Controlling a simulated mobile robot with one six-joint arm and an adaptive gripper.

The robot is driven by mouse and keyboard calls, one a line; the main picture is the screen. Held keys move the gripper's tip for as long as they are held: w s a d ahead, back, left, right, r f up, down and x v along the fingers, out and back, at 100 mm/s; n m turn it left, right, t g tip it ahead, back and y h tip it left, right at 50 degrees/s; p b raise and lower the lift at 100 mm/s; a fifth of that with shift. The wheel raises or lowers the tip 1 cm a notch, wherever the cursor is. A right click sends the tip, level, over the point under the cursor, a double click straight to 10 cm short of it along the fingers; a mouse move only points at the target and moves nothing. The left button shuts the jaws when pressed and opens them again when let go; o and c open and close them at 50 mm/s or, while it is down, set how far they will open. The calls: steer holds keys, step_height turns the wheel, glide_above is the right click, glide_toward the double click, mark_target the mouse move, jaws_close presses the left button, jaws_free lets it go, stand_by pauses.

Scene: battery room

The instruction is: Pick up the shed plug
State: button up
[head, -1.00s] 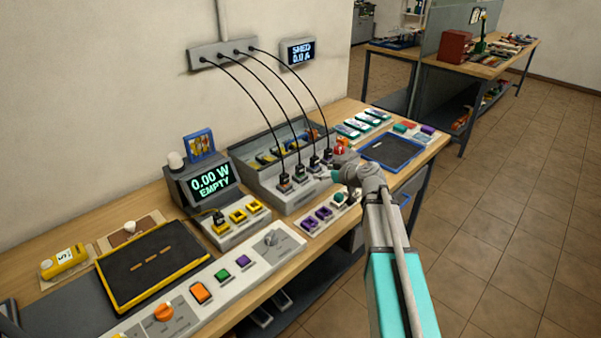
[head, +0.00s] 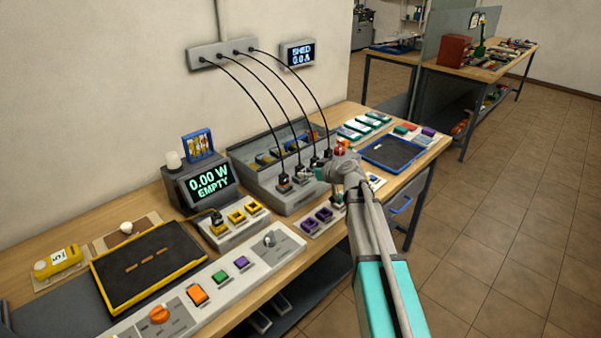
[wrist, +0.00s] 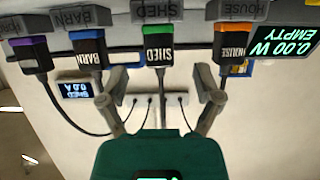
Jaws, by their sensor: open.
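The shed plug (wrist: 158,50) is a black plug with a green band and a SHED label. In the wrist view it sits upper middle, under a grey SHED block, with its cord hanging from it. In the head view the shed plug (head: 299,172) is second from the left in a row on the grey socket box (head: 270,186). My gripper (wrist: 148,75) is open, its two fingers spread on either side of the shed plug's line in the wrist view. They look apart from it. In the head view my gripper (head: 311,174) is just right of the plug.
The orange-banded HOUSE plug (wrist: 230,55) and blue-banded BARN plug (wrist: 87,52) stand on either side, with a purple-banded plug (wrist: 32,55) beyond. Black cords rise to a wall strip (head: 220,54). A meter reading EMPTY (head: 212,184) stands left of the box.

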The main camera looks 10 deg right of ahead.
mark_target(303, 170)
steer(key=b+x, duration=0.1)
steer(key=x, duration=0.3)
steer(key=shift+w+d+f+b, duration=0.1)
steer(key=shift+w+f+b, duration=0.05)
steer(key=shift+b, duration=0.2)
steer(key=shift+w+a+f, duration=0.1)
steer(key=shift+w+a, duration=0.25)
jaws_close()
steer(key=shift+r, duration=0.25)
stand_by(0.3)
